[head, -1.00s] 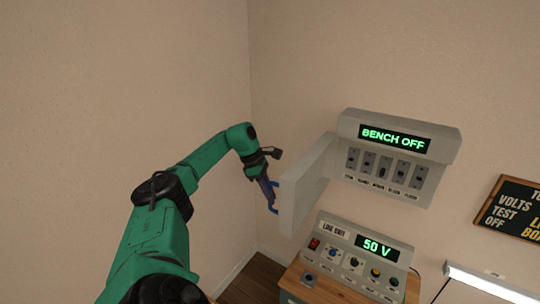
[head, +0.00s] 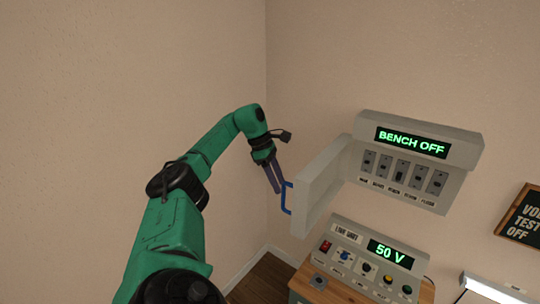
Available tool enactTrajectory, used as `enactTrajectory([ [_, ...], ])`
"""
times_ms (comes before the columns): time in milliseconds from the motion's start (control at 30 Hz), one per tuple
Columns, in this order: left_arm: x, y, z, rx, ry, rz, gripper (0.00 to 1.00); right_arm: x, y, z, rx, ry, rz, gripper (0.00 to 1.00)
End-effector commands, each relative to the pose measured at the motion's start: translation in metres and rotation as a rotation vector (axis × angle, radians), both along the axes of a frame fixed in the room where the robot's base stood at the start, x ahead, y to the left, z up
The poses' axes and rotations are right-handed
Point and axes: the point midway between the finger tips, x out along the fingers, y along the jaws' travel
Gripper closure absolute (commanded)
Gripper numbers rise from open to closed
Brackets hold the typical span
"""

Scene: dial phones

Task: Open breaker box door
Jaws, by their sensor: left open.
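The breaker box (head: 468,150) is a grey wall unit with a green "BENCH OFF" display and a row of several switches. Its door (head: 318,188) is swung out to the left, standing well away from the box front, so the switches are uncovered. A blue handle (head: 287,197) is on the door's outer left side. My left gripper (head: 272,180) is open beside the handle, with its fingers pointing down; I cannot tell whether they touch it. My right gripper is out of view.
Below the box, a grey console (head: 345,236) showing "50 V" with knobs and buttons sits on a wooden bench (head: 302,280). A black sign (head: 522,215) hangs at the right, above a white lamp (head: 495,290). Bare walls meet behind my left arm.

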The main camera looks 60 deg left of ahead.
Motion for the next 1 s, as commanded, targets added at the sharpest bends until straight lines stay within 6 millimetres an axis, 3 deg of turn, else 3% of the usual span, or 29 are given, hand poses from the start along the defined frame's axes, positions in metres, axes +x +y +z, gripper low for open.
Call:
enactTrajectory([
  [100,-0.007,0.010,0.036,-0.003,-0.008,0.003,0.53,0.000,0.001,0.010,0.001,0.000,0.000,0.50],
  [300,-0.018,0.023,0.079,-0.003,-0.003,0.001,0.53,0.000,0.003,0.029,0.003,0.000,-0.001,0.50],
  [1000,-0.022,0.027,0.084,-0.001,0.002,0.000,0.53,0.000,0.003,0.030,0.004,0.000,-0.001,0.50],
])
